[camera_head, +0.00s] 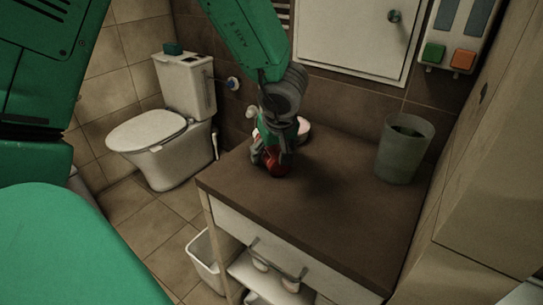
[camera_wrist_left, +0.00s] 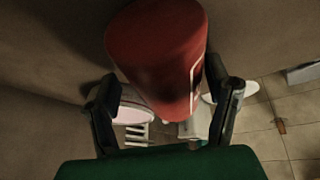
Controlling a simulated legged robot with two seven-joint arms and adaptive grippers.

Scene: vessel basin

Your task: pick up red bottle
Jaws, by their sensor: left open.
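The red bottle (camera_head: 272,158) stands on the brown countertop near its back left edge, partly hidden by my left gripper. My left gripper (camera_head: 275,148) reaches down over it from above. In the left wrist view the red bottle (camera_wrist_left: 158,50) fills the upper middle, between and beyond the two dark fingers of my left gripper (camera_wrist_left: 168,108). The fingers are spread, one on each side of the bottle. I cannot tell whether either finger touches it. My right gripper does not show.
A grey translucent cup (camera_head: 404,150) stands at the right of the brown countertop (camera_head: 330,205). A pinkish round item (camera_head: 303,128) is just behind the gripper. A toilet (camera_head: 160,140) and a white bin (camera_head: 204,262) are to the left. The counter's middle is clear.

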